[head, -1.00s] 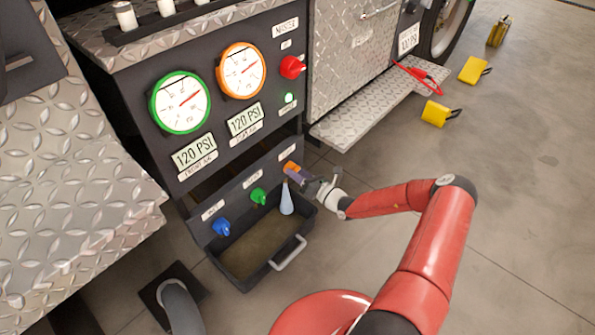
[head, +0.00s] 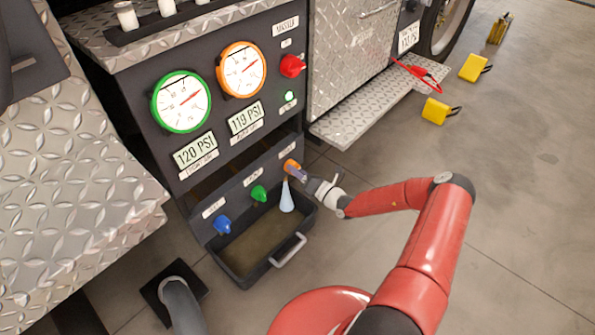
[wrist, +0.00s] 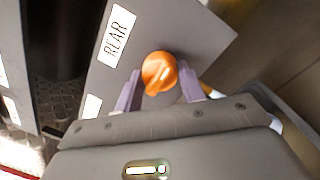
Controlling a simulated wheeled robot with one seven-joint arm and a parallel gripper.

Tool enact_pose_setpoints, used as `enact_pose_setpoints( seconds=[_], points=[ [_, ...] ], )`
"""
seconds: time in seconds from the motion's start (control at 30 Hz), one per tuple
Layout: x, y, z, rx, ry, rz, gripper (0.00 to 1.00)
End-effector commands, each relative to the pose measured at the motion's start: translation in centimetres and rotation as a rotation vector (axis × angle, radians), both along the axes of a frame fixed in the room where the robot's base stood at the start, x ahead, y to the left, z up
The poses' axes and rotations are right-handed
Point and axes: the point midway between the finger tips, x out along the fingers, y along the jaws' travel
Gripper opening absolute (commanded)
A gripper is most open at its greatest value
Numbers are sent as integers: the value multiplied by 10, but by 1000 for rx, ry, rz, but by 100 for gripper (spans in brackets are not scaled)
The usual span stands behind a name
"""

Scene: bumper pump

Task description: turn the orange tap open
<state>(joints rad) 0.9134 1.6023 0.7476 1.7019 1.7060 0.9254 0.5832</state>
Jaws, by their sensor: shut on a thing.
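The orange tap (head: 290,165) is at the right end of the row of taps on the dark panel, above the trough. A pale blue stream (head: 286,197) hangs below it in the head view. In the wrist view the orange tap (wrist: 158,72) is a round knob with a raised grip, between my two purple fingers, beside a REAR label (wrist: 117,36). My gripper (head: 298,174) reaches it from the right and is shut on it; it also shows in the wrist view (wrist: 161,88).
A green tap (head: 259,194) and a blue tap (head: 221,225) sit to the left. The trough (head: 240,285) has a pale front handle. Above are a green-rimmed gauge (head: 181,101) reading 120 PSI, an orange-rimmed gauge (head: 242,69), and a red knob (head: 292,66).

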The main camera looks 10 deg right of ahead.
Motion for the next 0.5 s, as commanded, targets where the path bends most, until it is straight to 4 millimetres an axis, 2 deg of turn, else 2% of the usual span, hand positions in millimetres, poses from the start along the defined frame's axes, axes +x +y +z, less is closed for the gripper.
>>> enact_pose_setpoints(
  seconds=[0.03, 0.2, 0.5],
  points=[
    [0, 1, -1, 0, 2, 1, 40],
    [0, 1, -1, -1, 2, 1, 61],
    [-2, -2, -1, -2, 1, 0, 61]
  ],
)
